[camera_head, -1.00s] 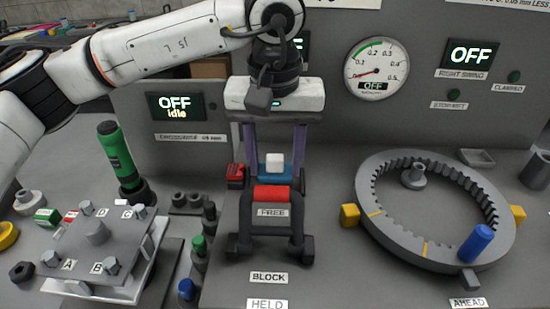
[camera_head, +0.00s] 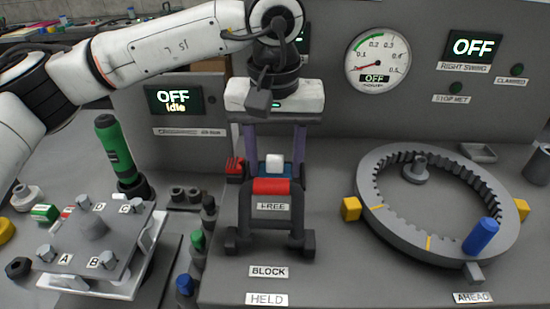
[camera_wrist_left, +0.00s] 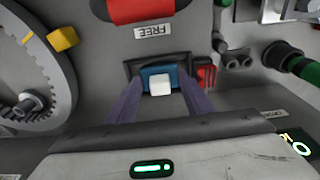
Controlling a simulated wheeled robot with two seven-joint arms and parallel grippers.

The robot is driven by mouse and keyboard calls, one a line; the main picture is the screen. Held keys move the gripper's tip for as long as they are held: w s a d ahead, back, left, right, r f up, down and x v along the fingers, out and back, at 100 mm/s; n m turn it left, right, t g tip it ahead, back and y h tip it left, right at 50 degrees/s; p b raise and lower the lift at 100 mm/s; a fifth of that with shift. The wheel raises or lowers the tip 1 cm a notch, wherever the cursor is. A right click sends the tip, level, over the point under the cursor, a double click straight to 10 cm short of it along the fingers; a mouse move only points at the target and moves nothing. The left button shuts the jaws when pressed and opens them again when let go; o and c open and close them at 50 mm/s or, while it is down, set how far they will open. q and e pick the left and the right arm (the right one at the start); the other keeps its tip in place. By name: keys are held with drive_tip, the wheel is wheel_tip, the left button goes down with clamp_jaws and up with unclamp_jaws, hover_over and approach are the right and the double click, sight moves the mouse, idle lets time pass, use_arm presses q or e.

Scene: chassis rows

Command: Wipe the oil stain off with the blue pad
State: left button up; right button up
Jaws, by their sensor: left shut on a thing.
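The blue pad (camera_head: 284,168) has a white block on top and sits just behind a red-topped black frame. It also shows in the left wrist view (camera_wrist_left: 151,74). My left gripper (camera_head: 275,168) points down at it, with its purple fingers on either side of the pad. In the left wrist view my left gripper (camera_wrist_left: 159,86) is shut on the pad. A dark shape borders the pad there; I cannot tell whether the pad touches the surface. I cannot make out the oil stain. My right gripper is out of view.
The black frame with a red bar (camera_head: 271,186) stands directly in front of the pad. A red object (camera_head: 235,170) is close on its left. A large toothed ring (camera_head: 440,215) lies to the right, and a bolted plate (camera_head: 92,238) to the left. A panel rises behind.

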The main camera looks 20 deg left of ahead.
use_arm(q)
drive_tip(key=shift+a, duration=0.1)
drive_tip(key=shift+s+a, duration=0.1)
drive_tip(key=shift+a, duration=0.3)
drive_tip(key=shift+d+r, duration=0.1)
drive_tip(key=shift+d, duration=0.05)
drive_tip(key=shift+d, duration=0.5)
drive_tip(key=shift+a, duration=0.15)
drive_tip(key=shift+a+f, duration=0.2)
drive_tip(key=shift+a, duration=0.25)
